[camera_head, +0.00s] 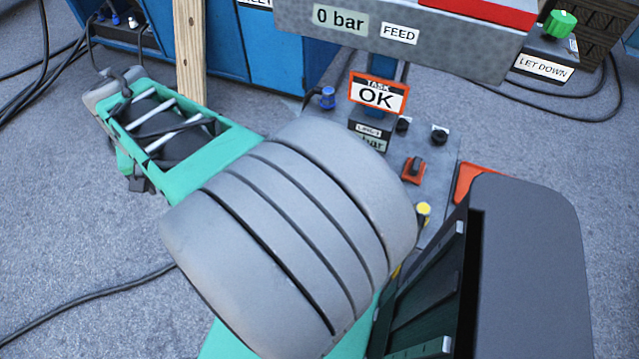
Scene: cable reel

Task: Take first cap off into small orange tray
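A grey panel (440,165) stands in the middle right. It carries two black caps or knobs, one (403,124) left of the other (439,136). A yellow-topped round part (423,212) sits lower on it, and a blue-topped part (327,97) stands at its upper left. I cannot tell which is the first cap. An orange edge (476,178), perhaps the small orange tray, shows right of the panel; the rest is hidden by a grey and black body in front. I cannot make out my gripper's fingertips. Large grey and teal links of my arm cover the middle.
A grey box (400,40) reading "0 bar" and "FEED" stands at the top. A "TASK OK" sign (378,93) and an orange-based switch (413,168) are near the panel. A wooden post (190,55) and a blue cabinet (225,40) stand behind. Cables cross the floor.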

